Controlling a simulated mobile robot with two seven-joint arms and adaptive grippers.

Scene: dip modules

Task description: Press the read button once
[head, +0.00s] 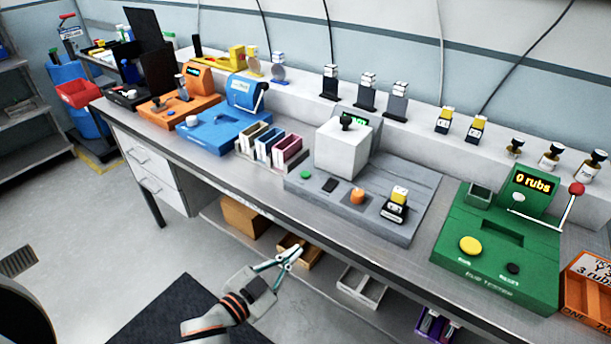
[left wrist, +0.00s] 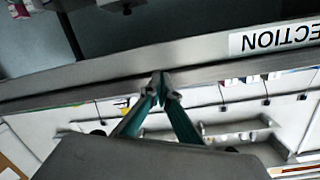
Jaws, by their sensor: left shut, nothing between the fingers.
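I cannot read which button is the read button. My left gripper (head: 292,254) is shut and empty, in front of the bench and apart from the grey station. Its closed fingertips also show in the left wrist view (left wrist: 161,80). My right gripper is not in view.
A green rub tester (head: 480,272) reading "0 rubs" has a red-knobbed lever. Blue (head: 222,135) and orange (head: 170,108) stations stand left. Several small modules line the back ledge (head: 300,88). An orange tray (head: 588,295) sits at right. Shelf bins lie below the bench.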

